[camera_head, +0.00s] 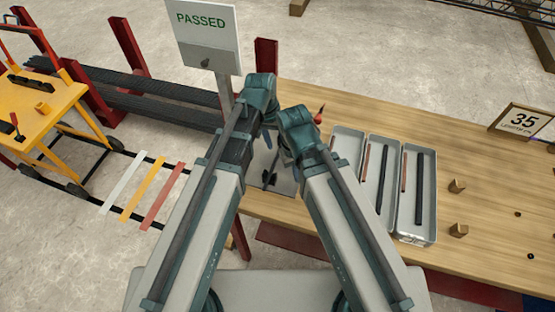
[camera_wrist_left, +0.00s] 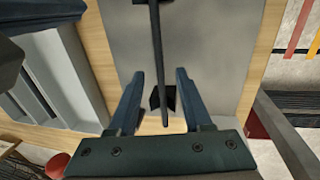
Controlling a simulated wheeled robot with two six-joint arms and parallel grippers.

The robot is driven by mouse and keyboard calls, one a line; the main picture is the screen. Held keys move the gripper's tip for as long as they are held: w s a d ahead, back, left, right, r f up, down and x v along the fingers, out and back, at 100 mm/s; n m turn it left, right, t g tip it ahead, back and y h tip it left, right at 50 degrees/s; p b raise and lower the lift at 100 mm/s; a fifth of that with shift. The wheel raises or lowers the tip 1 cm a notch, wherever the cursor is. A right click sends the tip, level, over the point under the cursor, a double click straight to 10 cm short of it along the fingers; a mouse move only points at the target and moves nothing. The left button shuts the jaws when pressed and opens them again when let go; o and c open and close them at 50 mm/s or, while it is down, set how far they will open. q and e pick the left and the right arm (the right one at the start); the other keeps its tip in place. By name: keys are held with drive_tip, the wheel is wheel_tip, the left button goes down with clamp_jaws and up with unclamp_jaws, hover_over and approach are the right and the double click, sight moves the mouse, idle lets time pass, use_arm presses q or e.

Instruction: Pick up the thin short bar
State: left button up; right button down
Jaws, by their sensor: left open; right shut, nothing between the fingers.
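A thin dark bar (camera_wrist_left: 155,45) runs lengthwise through the left wrist view, over a grey plate (camera_wrist_left: 215,60) and a small black block (camera_wrist_left: 163,100). My left gripper (camera_wrist_left: 160,85) is open, with one finger on each side of the bar's near end; I cannot tell whether they touch it. In the head view my left gripper (camera_head: 270,125) is above the plate, its fingers mostly hidden by my arms. My right gripper (camera_head: 287,156) is shut and empty close by, partly hidden. Thin reddish bars (camera_head: 403,172) and thicker dark bars (camera_head: 419,190) lie in trays.
Three grey trays (camera_head: 428,235) stand side by side on the wooden table (camera_head: 470,165), right of my arms. A PASSED sign (camera_head: 205,35) stands at the back. A red-tipped item (camera_head: 318,118) is behind my right arm. Wooden blocks (camera_head: 457,186) lie at right.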

use_arm(q)
drive_tip(key=shift+d+f+b, duration=0.1)
drive_tip(key=shift+f+b, duration=0.2)
drive_tip(key=shift+f, duration=0.5)
drive_tip(key=shift+r, duration=0.1)
clamp_jaws()
idle(0.7)
